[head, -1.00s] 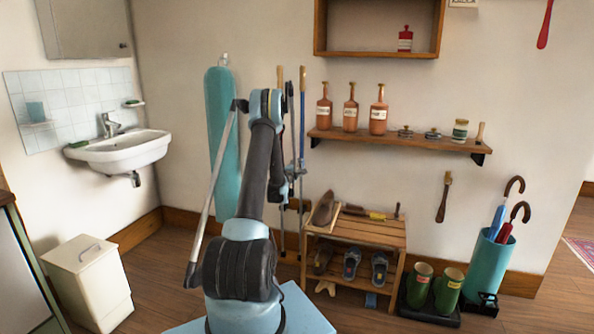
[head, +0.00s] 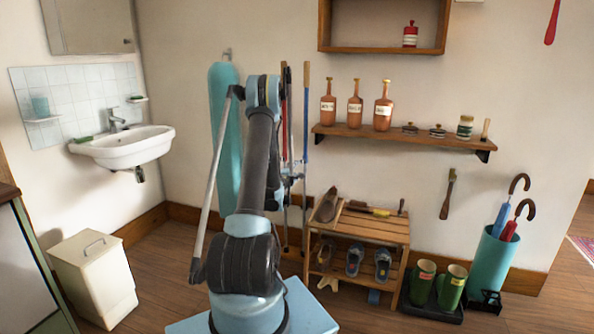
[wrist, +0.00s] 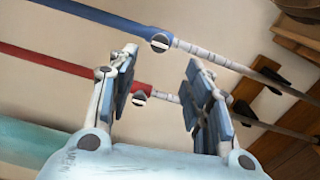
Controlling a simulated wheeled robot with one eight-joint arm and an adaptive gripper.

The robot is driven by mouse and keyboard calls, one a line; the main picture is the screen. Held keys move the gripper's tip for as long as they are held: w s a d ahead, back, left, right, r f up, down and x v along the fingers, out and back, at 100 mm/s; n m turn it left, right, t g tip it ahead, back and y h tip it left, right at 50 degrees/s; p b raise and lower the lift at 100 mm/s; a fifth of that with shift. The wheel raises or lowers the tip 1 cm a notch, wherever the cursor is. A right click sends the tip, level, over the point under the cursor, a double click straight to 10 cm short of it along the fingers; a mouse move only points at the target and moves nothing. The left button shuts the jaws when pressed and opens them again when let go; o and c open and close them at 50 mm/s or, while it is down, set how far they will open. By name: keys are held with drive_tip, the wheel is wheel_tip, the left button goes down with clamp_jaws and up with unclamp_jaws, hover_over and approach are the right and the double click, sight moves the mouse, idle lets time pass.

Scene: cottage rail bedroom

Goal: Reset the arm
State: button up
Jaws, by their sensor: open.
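My gripper (wrist: 163,75) is open and empty in the wrist view, its two padded fingers spread apart. A blue pole (wrist: 115,20) and a red pole (wrist: 70,70) with grey lower parts cross the view beyond the fingers. I cannot tell how far the poles are from the fingertips. In the head view my arm stands raised in the middle, and its links hide much of my gripper, in front of the poles (head: 305,110) by the wall.
A teal ironing board (head: 221,90) hangs behind my arm. A wooden shoe rack (head: 375,228) stands right of it, below a wall shelf (head: 340,131) with bottles. A sink (head: 125,147) and cream bin (head: 95,275) are left. Boots (head: 450,287) and an umbrella stand (head: 490,265) are right.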

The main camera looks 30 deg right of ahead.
drive_tip(key=shift+s+a, duration=0.4)
drive_tip(key=shift+r, duration=0.1)
drive_tip(key=s+a+r+m+g, duration=0.25)
drive_tip(key=a+r+m, duration=0.25)
drive_tip(key=a+r, duration=0.45)
drive_tip(key=s+a+r+m+g+y, duration=0.25)
drive_tip(key=s+a+r, duration=0.35)
drive_tip(key=s+a, duration=0.3)
drive_tip(key=s+a+f+m+g+y, duration=0.1)
drive_tip(key=s+a+f+y, duration=0.4)
drive_tip(key=s+a, duration=1.1)
drive_tip(key=s+a+f+m+g+y, duration=0.1)
drive_tip(key=s+a+f+g+y, duration=0.2)
drive_tip(key=s+a, duration=1.3)
drive_tip(key=s+f+y, duration=0.2)
drive_tip(key=s+y, duration=0.1)
drive_tip(key=shift+s+f+g, duration=0.2)
drive_tip(key=shift+f+g, duration=0.05)
drive_tip(key=shift+g, duration=0.05)
